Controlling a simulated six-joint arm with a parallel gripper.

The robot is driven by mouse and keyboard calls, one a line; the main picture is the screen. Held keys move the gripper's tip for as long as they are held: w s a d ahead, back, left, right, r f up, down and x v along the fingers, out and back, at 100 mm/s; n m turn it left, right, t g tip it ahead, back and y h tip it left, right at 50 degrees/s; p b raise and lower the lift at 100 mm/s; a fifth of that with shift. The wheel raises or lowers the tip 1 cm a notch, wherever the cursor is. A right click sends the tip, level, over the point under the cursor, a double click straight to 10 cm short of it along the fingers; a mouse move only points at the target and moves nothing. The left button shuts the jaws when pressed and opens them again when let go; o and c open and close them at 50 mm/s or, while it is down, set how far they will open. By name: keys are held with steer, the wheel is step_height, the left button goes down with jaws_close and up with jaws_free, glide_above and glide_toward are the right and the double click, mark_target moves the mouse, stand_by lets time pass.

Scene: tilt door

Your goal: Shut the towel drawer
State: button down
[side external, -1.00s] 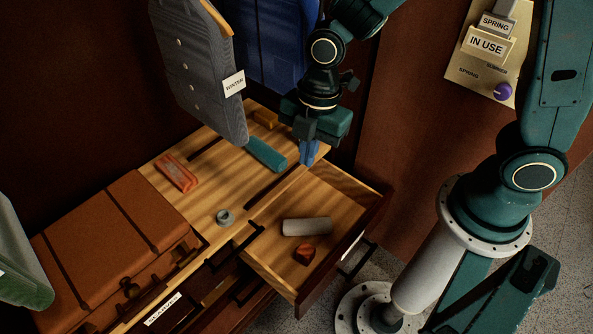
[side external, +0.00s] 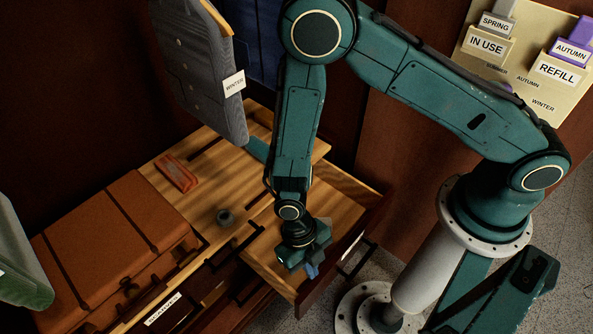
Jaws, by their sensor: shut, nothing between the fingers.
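The open drawer (side external: 352,186) sticks out toward the front right of the wooden cabinet, its dark front panel (side external: 345,238) and bar handle (side external: 357,258) facing the floor side. I cannot read a label that marks it as the towel drawer. My gripper (side external: 311,270) is shut and empty, pointing down over the drawer's near front corner. I cannot tell whether its blue fingertips touch the front panel.
Garments hang behind, one tagged WINTER (side external: 234,83). A label board (side external: 520,60) is on the right wall.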

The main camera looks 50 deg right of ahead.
mark_target(313, 290)
steer(key=shift+s+f+n, duration=0.45)
steer(key=shift+s+f, duration=0.15)
steer(key=shift+f, duration=0.2)
steer(key=shift+s+f+n, duration=0.45)
steer(key=shift+s+f, duration=0.15)
steer(key=shift+f, duration=0.2)
steer(key=shift+f, duration=0.1)
steer(key=x, duration=1)
steer(key=shift+w+d+r, duration=0.1)
steer(key=shift+w, duration=0.85)
steer(key=shift+w+r, duration=0.15)
steer(key=shift+w, duration=0.75)
steer(key=shift+w, duration=0.1)
